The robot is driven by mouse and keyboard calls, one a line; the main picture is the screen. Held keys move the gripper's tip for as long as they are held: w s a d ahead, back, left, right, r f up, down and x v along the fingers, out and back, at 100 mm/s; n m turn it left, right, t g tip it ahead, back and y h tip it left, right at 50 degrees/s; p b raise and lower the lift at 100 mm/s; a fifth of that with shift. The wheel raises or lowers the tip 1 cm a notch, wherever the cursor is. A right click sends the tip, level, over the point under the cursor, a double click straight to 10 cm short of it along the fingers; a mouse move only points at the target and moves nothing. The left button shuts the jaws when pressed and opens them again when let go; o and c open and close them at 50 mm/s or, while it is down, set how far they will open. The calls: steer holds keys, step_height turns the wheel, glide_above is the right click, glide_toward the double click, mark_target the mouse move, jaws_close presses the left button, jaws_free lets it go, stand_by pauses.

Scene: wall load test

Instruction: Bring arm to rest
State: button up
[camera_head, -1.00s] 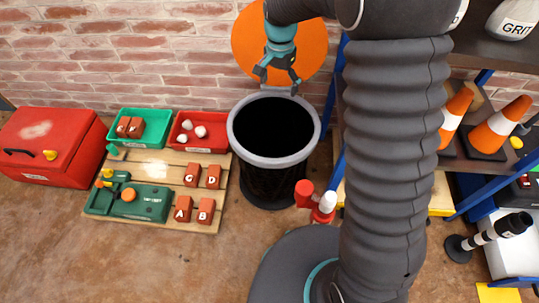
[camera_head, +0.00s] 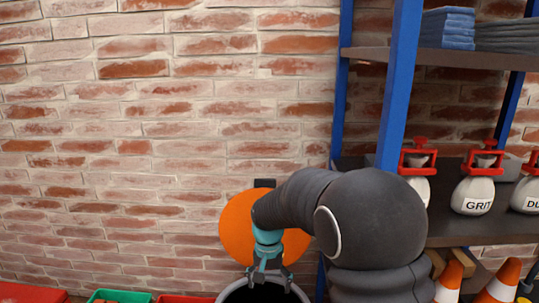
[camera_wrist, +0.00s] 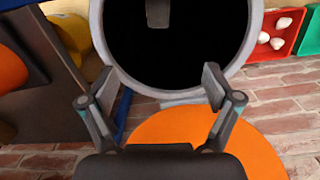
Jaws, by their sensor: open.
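My gripper (camera_head: 269,281) hangs fingers-down over the rim of a dark round bin (camera_head: 236,292), in front of the brick wall. In the wrist view my gripper (camera_wrist: 158,92) has its two fingers spread wide with nothing between them. The bin's grey rim (camera_wrist: 250,35) and black inside fill the top of that view. An orange disc (camera_head: 236,222) is behind my arm at the wall, and it also shows in the wrist view (camera_wrist: 255,150). The lower part of the bin is out of view.
A shelf unit with blue posts (camera_head: 398,85) stands close on the right. Green (camera_head: 118,296) and red (camera_head: 186,299) trays show at the lower left. The wall area on the left is clear.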

steer(key=s+d+r+t, duration=0.2)
steer(key=s+d+r, duration=0.3)
steer(key=s, duration=0.3)
steer(key=s+d+r+n+t, duration=0.1)
steer(key=s+d+r+t, duration=0.1)
steer(key=s+d+r, duration=0.3)
steer(key=s+d+r+n+t, duration=0.1)
steer(key=s+d+r, duration=0.5)
steer(key=s, duration=0.6)
steer(key=shift+s+t, duration=0.25)
steer(key=shift+t, duration=0.35)
